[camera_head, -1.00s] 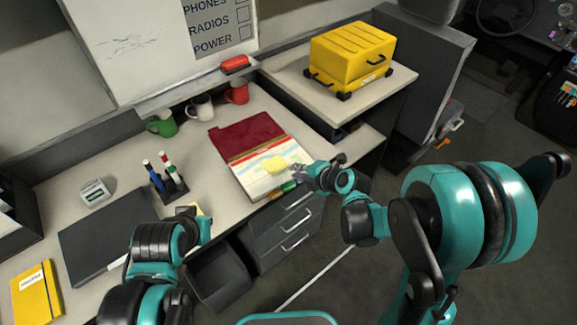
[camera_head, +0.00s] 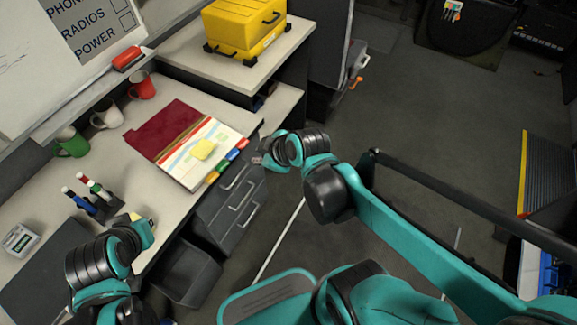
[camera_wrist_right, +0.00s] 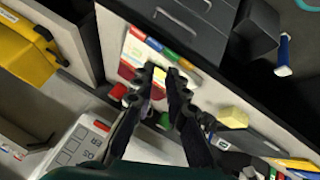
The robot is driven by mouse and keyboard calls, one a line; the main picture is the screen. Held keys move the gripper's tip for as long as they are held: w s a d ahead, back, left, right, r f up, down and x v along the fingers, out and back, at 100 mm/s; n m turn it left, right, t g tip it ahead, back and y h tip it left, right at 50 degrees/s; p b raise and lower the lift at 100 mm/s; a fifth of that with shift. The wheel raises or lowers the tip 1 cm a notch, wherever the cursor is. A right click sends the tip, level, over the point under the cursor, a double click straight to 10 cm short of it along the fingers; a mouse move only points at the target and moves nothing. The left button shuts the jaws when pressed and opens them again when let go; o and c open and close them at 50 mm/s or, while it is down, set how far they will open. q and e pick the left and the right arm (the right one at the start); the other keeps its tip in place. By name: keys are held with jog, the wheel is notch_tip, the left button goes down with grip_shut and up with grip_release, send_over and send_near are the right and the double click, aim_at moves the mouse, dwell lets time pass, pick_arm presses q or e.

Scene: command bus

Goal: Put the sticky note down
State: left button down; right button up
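A yellow sticky note (camera_head: 203,149) lies on the right-hand page of an open folder with coloured tabs (camera_head: 182,163) on the desk. My right gripper (camera_head: 262,158) is beyond the desk's front edge, to the right of the folder and apart from the note. In the right wrist view its fingers (camera_wrist_right: 162,72) stand slightly apart, with the note (camera_wrist_right: 159,77) showing beyond the gap. My left gripper (camera_head: 142,226) is low over the front of the desk beside a yellow block (camera_head: 134,217). The block also shows in the right wrist view (camera_wrist_right: 232,117). Its fingers are not clear.
Red (camera_head: 142,86), white (camera_head: 107,114) and green (camera_head: 72,143) mugs stand along the back. A marker stand (camera_head: 98,207) is on the left of the desk. A yellow case (camera_head: 243,28) sits on the raised shelf. Drawers (camera_head: 232,200) and a dark bin (camera_head: 183,275) are below.

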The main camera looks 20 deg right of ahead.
jog(key=s+d+r+m+h, duration=0.1)
jog(key=s+d+m, duration=0.3)
jog(key=s+m, duration=0.4)
jog(key=shift+d+r+m+h, duration=0.25)
jog(key=shift+r+m+h, duration=0.15)
jog(key=shift+m+h, duration=0.55)
